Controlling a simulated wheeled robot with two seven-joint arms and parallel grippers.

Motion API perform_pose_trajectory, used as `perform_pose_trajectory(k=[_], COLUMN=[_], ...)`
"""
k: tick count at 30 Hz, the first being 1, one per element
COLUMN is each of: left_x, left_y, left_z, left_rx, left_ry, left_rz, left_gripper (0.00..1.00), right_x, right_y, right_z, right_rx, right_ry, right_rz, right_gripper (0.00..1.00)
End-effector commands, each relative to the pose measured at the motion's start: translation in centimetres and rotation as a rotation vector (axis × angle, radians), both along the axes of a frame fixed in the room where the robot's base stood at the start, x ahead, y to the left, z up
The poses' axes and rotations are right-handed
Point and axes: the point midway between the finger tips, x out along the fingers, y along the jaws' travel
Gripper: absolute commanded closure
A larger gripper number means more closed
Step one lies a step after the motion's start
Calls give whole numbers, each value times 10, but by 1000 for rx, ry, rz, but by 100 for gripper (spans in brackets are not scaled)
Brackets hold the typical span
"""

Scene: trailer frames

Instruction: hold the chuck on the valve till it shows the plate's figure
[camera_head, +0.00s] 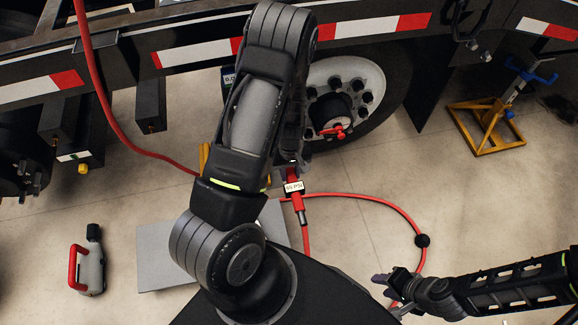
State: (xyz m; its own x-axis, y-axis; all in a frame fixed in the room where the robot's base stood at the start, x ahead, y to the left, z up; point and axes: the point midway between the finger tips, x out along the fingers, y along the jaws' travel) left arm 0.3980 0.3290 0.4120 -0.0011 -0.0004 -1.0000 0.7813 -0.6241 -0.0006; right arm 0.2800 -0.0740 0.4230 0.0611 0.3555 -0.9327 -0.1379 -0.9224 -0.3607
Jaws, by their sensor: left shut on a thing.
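A red air chuck (293,176) on a red hose hangs low beside the wheel (376,78). A small white plate (294,187) by it reads something like "95 PSI". My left gripper (291,165) is shut on the chuck, mostly hidden behind my own arm. The valve is not clearly visible, so I cannot tell whether the chuck touches it. A dark display (228,77) with a blue edge, partly covered by my arm, seems to read 0 first; the rest is hidden. My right gripper (386,287) is low at the right, its fingers apart, by the red hose (421,222).
A grey flat panel (158,258) lies on the floor. A yellow jack stand (486,126) is at the right. The trailer frame (195,47) crosses the top. Floor at right centre is mostly clear.

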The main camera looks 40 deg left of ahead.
Motion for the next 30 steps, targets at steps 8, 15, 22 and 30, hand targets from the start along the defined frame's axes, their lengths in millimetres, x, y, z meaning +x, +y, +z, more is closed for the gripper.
perform_pose_trajectory(k=[8, 15, 22, 30], left_x=[-8, -8, -8, -7], left_y=[-10, -10, -10, -10], left_z=[1, 0, 0, 0], left_rx=[-1, -1, 0, 0], left_ry=[1, 1, 0, 0], left_rz=[0, 0, 0, 0], left_gripper=[100, 100, 100, 100], right_x=[0, 0, 0, 0], right_y=[0, 0, 0, 0], right_z=[3, 3, 3, 3], right_rx=[0, 0, 0, 0], right_ry=[0, 0, 0, 0], right_rz=[0, 0, 0, 0], right_gripper=[64, 64, 64, 64])
